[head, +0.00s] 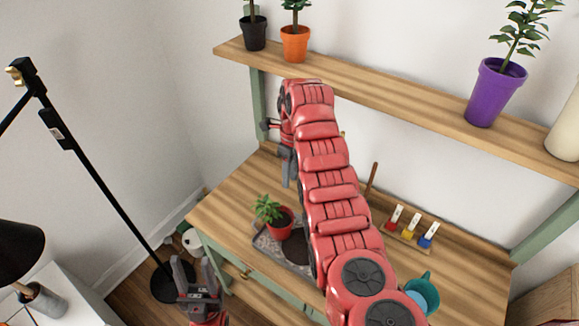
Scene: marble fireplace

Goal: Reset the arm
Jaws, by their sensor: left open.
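My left gripper (194,272) is low in the picture at left, in front of the wooden table. Its two fingers point up and stand apart, with nothing between them. My red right arm (335,190) reaches from the bottom right up across the table toward the shelf. My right gripper (287,168) hangs by the shelf's left post, above the back left of the table, and is partly hidden behind the arm. I cannot make out its finger gap.
A wooden table (235,205) carries a red potted plant (279,225) on a tray, a rack of colored items (409,227) and a teal watering can (424,291). The shelf (400,97) above holds several pots. A black lamp (95,177) stands left.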

